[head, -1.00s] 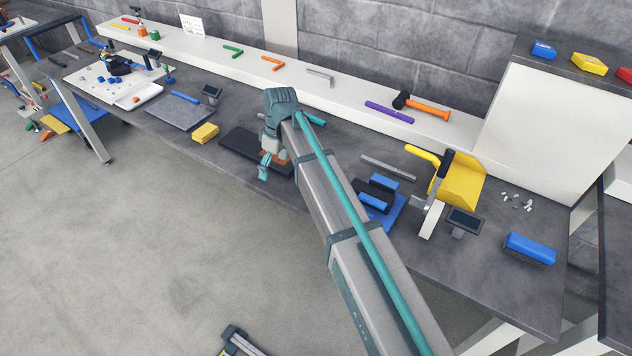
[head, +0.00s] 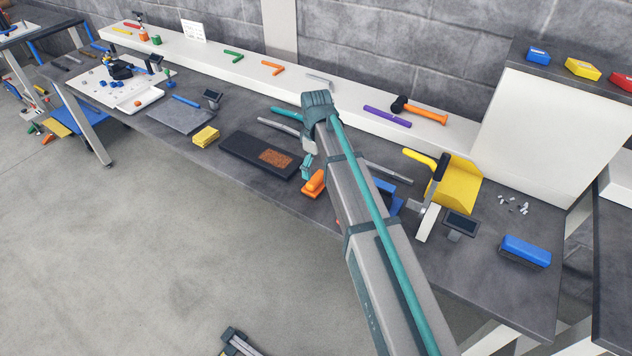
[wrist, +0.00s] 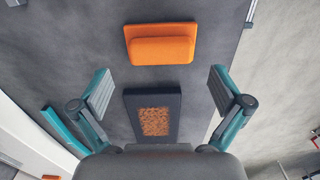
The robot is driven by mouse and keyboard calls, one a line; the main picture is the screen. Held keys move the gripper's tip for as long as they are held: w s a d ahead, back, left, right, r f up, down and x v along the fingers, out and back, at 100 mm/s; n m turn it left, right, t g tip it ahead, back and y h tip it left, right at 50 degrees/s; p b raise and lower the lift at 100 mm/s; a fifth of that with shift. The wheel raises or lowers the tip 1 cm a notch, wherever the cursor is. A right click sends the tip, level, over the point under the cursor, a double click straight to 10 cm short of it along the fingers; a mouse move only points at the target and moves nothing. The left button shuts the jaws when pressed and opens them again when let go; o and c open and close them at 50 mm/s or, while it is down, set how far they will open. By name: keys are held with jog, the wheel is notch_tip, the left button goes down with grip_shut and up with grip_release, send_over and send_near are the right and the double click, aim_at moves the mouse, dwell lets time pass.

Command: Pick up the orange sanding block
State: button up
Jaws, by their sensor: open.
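The orange sanding block (head: 314,182) lies on the grey workbench, partly hidden by my arm in the head view. In the wrist view the orange sanding block (wrist: 160,46) shows whole, with a raised ridge along its near side, beyond my fingertips. My gripper (wrist: 160,90) is open and empty, with its two fingers wide apart. In the head view my gripper (head: 307,166) hangs above the bench, just to the left of and behind the block. The block does not touch either finger.
A dark pad (head: 238,146) with a brown patch lies left of the block, and under my gripper in the wrist view (wrist: 132,102). A teal-handled tool (head: 284,113) lies behind it. A yellow block (head: 205,136) is further left. The bench's front edge is close.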

aim_at(316, 176)
jog(key=shift+f+p, duration=1.15)
jog(key=shift+f, duration=1.45)
jog(key=shift+s, duration=0.1)
jog(key=c, duration=1.1)
